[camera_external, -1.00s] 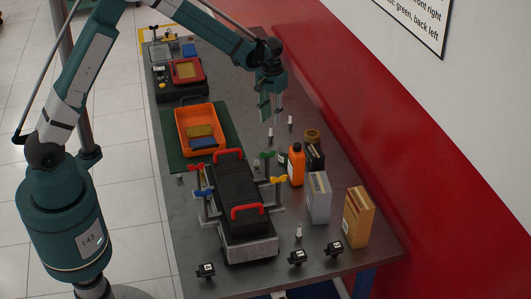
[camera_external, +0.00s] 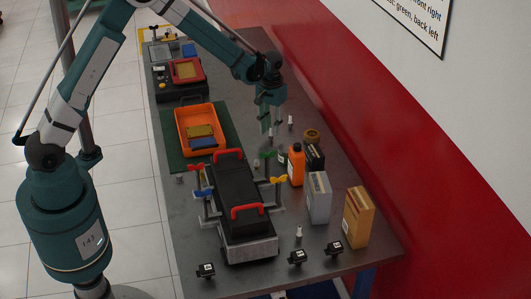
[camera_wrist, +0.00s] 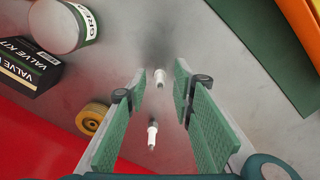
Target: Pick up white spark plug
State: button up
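Two small white spark plugs stand near my gripper (camera_external: 272,127). One spark plug (camera_wrist: 160,78) shows between the fingertips in the wrist view; it appears just below the fingers in the external view (camera_external: 270,134). The other spark plug (camera_wrist: 152,135) is lower in the wrist view and stands right of the fingers in the external view (camera_external: 290,121). My gripper (camera_wrist: 161,82) is open, with its green fingers apart and no contact visible. Another white spark plug (camera_external: 298,232) stands near the table's front.
A black valve kit box (camera_wrist: 28,68), a round tin (camera_wrist: 57,25) and a yellow-brown ring (camera_wrist: 92,118) lie left in the wrist view. The orange tray (camera_external: 182,122) on a green mat, the engine block (camera_external: 237,190) and an orange bottle (camera_external: 297,165) stand nearby.

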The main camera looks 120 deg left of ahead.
jog(key=shift+f, duration=0.1)
dwell(0.5)
grip_shut()
